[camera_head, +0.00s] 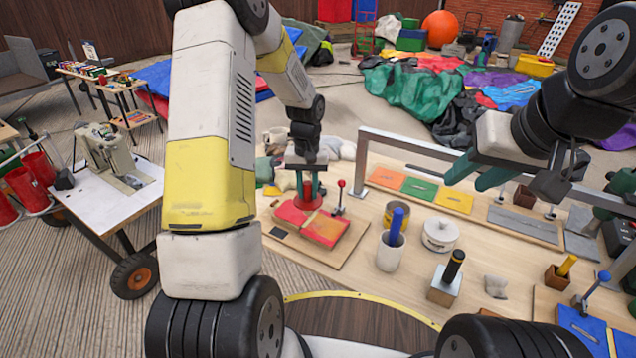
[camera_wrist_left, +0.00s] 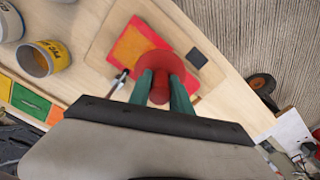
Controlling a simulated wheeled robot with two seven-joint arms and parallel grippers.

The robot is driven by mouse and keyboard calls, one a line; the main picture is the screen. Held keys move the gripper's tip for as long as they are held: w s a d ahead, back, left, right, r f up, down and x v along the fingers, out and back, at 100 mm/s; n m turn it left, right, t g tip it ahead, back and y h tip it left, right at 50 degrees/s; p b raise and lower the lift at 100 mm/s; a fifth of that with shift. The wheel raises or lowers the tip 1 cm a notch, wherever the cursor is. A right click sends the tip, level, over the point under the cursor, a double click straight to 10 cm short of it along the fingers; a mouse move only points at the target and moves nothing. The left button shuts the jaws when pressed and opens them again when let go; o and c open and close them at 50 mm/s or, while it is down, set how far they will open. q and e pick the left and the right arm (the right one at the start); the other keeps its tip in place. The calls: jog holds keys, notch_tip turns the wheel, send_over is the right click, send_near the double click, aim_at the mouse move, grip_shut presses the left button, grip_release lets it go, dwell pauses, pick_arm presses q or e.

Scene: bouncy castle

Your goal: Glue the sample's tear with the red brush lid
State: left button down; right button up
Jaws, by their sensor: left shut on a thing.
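My left gripper (camera_head: 308,184) is shut on the red brush lid (camera_wrist_left: 161,62), a round red disc with a red handle between the green fingers. The lid also shows in the head view (camera_head: 308,196), low over the sample. The sample (camera_head: 325,229), a red and orange-yellow patch, lies on a wooden board (camera_head: 285,247); it also shows in the wrist view (camera_wrist_left: 132,45). The tear and the brush tip are hidden or too small to make out, so I cannot tell whether they touch. My right gripper (camera_head: 477,174) is open and empty above the right side of the table.
A red-knobbed clamp (camera_head: 340,197) stands beside the sample. An open glue can (camera_wrist_left: 45,58), a white cup (camera_head: 390,252) with a blue handle, a white pot (camera_head: 440,234) and a black-handled tool (camera_head: 452,266) stand to its right. A metal frame (camera_head: 363,165) rises behind.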

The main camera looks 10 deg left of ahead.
pick_arm(q)
jog(key=shift+r, duration=1.45)
